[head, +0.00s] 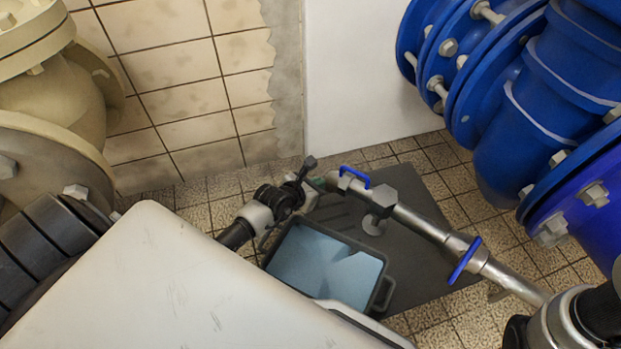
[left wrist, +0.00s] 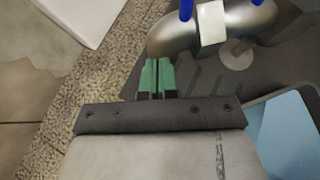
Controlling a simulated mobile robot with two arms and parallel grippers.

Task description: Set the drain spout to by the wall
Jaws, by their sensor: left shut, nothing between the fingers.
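The drain spout (head: 408,216) is a silver metal pipe with blue handles, running from the lower right up to its bent end near the wall. My left gripper (head: 317,183) is at that far end, shut and empty. In the left wrist view the green fingertips (left wrist: 157,64) are close together beside the end of the silver spout (left wrist: 182,37), which carries a white band and blue handle parts. I cannot tell whether they touch it. My right gripper is not in view.
A dark tub (head: 388,290) with pale blue water stands on a dark grey mat (head: 425,275) below the spout. Large blue flanged pipes (head: 540,125) stand at the right, a beige valve body (head: 55,110) at the left. The tiled wall (head: 180,85) and white panel (head: 365,80) are behind.

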